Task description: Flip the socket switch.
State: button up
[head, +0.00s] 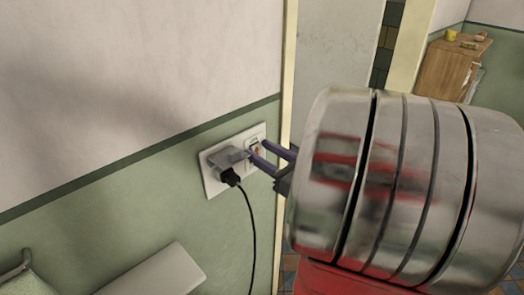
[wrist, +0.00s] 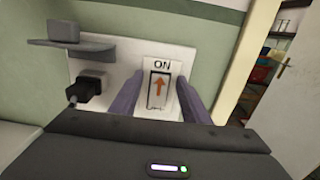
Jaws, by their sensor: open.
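The white socket plate (head: 213,180) is on the green wall in the head view, and it also shows in the wrist view (wrist: 115,80). Its switch (wrist: 158,92) is a pale rocker with an orange arrow pointing up and the word ON above it. A black plug (head: 230,176) sits in the socket at the left of the plate; it also shows in the wrist view (wrist: 87,90). My gripper (head: 257,153) is open and empty at the switch, with one purple finger on each side of it in the wrist view (wrist: 158,100). I cannot tell whether the fingers touch the plate.
A grey shelf-like piece (wrist: 68,48) juts from the plate above the plug. A black cord (head: 252,230) hangs from the plug. A pale ledge (head: 160,272) is below. A doorway is right of the plate, with a wooden cabinet (head: 450,70) beyond.

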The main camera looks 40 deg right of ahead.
jog(key=shift+c, duration=0.5)
jog(key=c, duration=1)
jog(key=shift+o, duration=0.2)
jog(key=shift+s+f, duration=0.1)
jog(key=shift+s+f+t, duration=0.1)
jog(key=shift+f+t, duration=0.1)
jog(key=shift+t, duration=0.65)
jog(key=shift+s+f+t, duration=0.1)
jog(key=shift+f+t, duration=0.1)
jog(key=shift+t, duration=0.65)
jog(key=shift+f+t, duration=0.2)
jog(key=shift+t, duration=0.6)
jog(key=o, duration=1.1)
jog(key=shift+s, duration=0.1)
jog(key=shift+c, duration=0.2)
